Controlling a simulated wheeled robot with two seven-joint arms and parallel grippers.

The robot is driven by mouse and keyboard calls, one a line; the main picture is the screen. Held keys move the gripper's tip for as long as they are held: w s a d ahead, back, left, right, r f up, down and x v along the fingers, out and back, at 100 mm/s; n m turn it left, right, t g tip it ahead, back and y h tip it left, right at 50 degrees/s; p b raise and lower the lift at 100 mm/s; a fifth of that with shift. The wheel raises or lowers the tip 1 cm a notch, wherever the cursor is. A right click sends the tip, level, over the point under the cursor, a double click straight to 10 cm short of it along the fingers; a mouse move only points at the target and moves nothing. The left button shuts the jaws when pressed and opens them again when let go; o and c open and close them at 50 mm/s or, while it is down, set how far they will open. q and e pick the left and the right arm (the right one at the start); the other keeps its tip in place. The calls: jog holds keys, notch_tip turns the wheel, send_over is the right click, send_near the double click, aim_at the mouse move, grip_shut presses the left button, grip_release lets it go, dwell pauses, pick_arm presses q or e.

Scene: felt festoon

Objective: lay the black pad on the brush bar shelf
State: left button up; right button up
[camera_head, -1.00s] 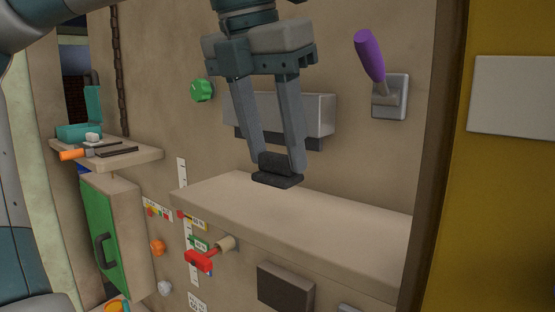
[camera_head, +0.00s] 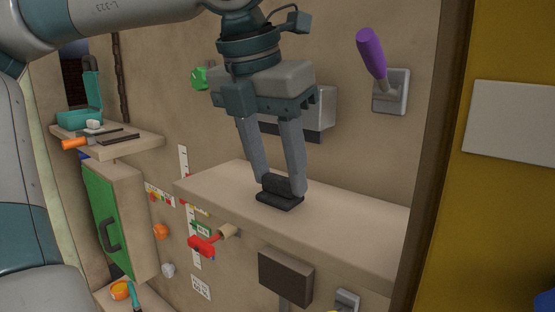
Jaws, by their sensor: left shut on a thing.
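The black pad (camera_head: 279,201) is a flat dark slab with a raised grip block on top. My left gripper (camera_head: 281,187) points down and is shut on the grip block of the pad. The pad is level over the left-middle part of the beige shelf (camera_head: 350,228), at or just above its surface; I cannot tell if it touches. A grey box with a dark strip under it (camera_head: 318,113), perhaps the brush bar, is on the wall behind my left gripper, which partly hides it. My right gripper is out of view.
A purple-handled lever (camera_head: 372,58) is on the wall above the shelf's right part. A red valve (camera_head: 202,246) and a dark block (camera_head: 286,277) stick out below the shelf. A smaller shelf (camera_head: 118,148) with tools is at left. The shelf's right part is clear.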

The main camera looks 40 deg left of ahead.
pick_arm(q)
jog(key=shift+d, duration=0.1)
jog(key=shift+f, duration=0.15)
jog(key=o, duration=1)
jog(key=shift+r, duration=0.3)
jog(key=shift+s+r+b, duration=0.1)
jog(key=shift+r+b, duration=0.25)
jog(key=b+v, duration=0.3)
jog(key=v, duration=0.8)
jog(key=shift+s, duration=0.1)
